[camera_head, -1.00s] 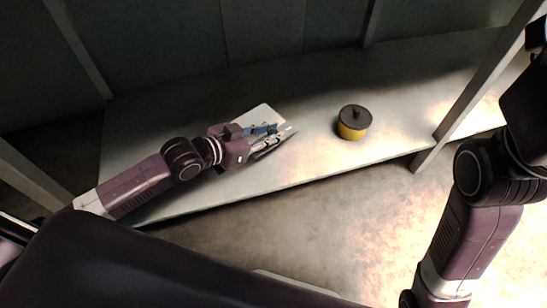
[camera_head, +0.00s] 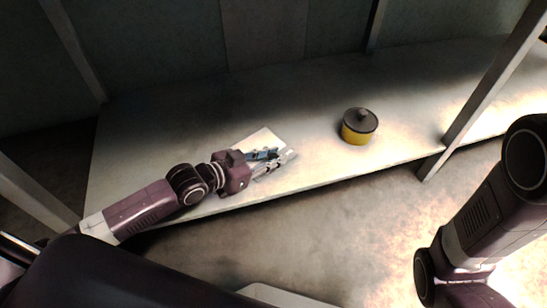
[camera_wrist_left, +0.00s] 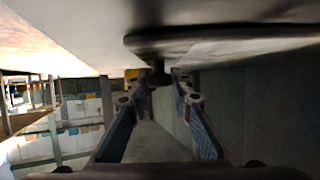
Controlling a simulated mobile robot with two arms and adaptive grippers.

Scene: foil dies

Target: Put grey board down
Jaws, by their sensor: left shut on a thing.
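The grey board (camera_head: 262,138) is a pale flat piece over the shelf, partly hidden under my left gripper (camera_head: 276,162). In the left wrist view, the grey board (camera_wrist_left: 225,42) shows as a broad dark-grey edge across the top right, with a short dark stub between the fingertips. My left gripper (camera_wrist_left: 160,82) is shut on it. The board looks roughly flat and very close to the shelf; I cannot tell whether it touches. My right gripper is out of view; only its arm shows at the right.
A yellow pot with a dark lid and knob (camera_head: 359,126) stands on the shelf (camera_head: 170,110) to the right of the board. A pale upright post (camera_head: 485,85) stands at the shelf's front edge, farther right. The shelf's left and back areas are clear.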

